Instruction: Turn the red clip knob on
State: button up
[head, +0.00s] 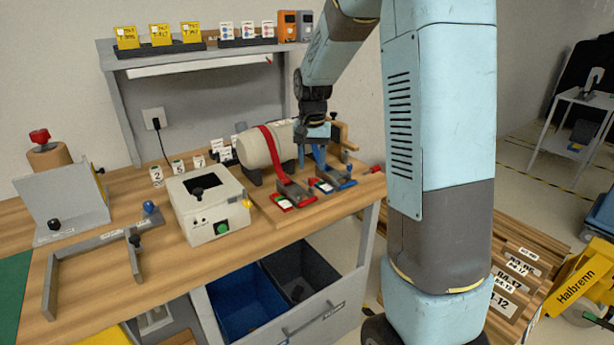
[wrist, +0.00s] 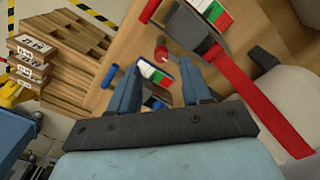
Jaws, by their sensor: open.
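The red clip (head: 294,193) sits on a wooden board on the bench, at the end of a red strap around a pale cylinder (head: 262,148). It has a label with red, white and green fields. In the wrist view the red clip (wrist: 205,22) is at the top, beyond my fingers. A small round red knob (wrist: 161,54) shows there between the two clips; I cannot tell what it belongs to. The blue clip (head: 333,180) is just right of the red one. My gripper (head: 319,158) is open and empty, pointing down above the blue clip; its fingers (wrist: 162,82) stand apart.
A white box with a green button (head: 208,208) stands left of the clips. A red-tipped handle (head: 375,169) lies at the board's right edge. Blue and grey bins (head: 246,302) are below the bench. Pallets (head: 515,270) stand at right.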

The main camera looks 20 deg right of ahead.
aim_at(312, 179)
jog(key=shift+f, duration=2.4)
jog(key=shift+c, duration=0.2)
